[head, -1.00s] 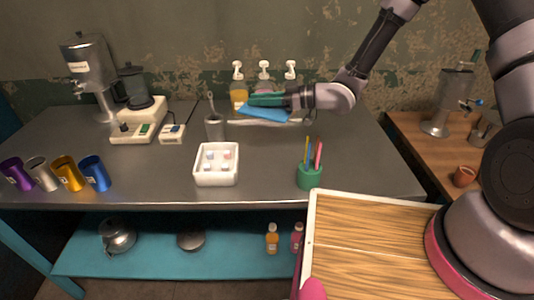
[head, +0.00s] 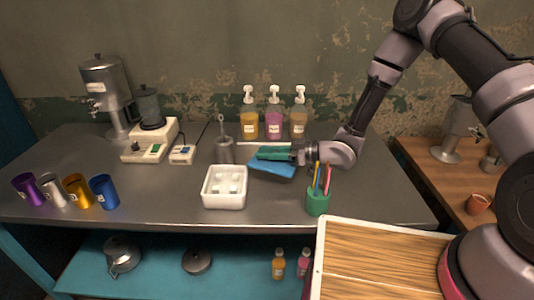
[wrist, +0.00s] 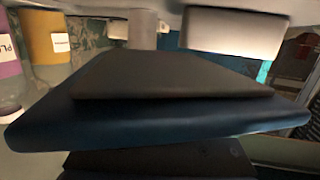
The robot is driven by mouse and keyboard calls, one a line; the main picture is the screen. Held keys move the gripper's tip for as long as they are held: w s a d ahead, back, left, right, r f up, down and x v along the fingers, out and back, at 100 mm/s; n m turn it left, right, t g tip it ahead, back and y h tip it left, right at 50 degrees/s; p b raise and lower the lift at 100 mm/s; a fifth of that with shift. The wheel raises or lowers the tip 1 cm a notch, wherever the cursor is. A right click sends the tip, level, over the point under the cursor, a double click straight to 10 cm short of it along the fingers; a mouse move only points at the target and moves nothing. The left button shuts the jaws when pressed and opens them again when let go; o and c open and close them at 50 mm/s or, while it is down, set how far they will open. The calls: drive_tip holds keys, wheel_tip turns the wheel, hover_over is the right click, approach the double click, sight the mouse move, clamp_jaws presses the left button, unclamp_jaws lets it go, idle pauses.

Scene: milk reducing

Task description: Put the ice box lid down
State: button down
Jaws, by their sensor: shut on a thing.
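The blue ice box lid (head: 272,168) is in my gripper (head: 274,153), whose green fingers are shut on it in the head view. The lid is tilted in the picture and close over the grey table; I cannot tell whether it touches. The white open ice box (head: 224,203) stands to the left of the lid and holds several pale cubes.
Three pump bottles (head: 274,122) stand behind the lid. A grey cup with a utensil (head: 224,150) is behind the ice box. A green pen holder (head: 318,202) stands right of the lid, near the table's front edge. Several metal cups (head: 104,192) are at the left.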

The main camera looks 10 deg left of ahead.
drive_tip(key=shift+f, duration=0.4)
drive_tip(key=c, duration=0.7)
unclamp_jaws()
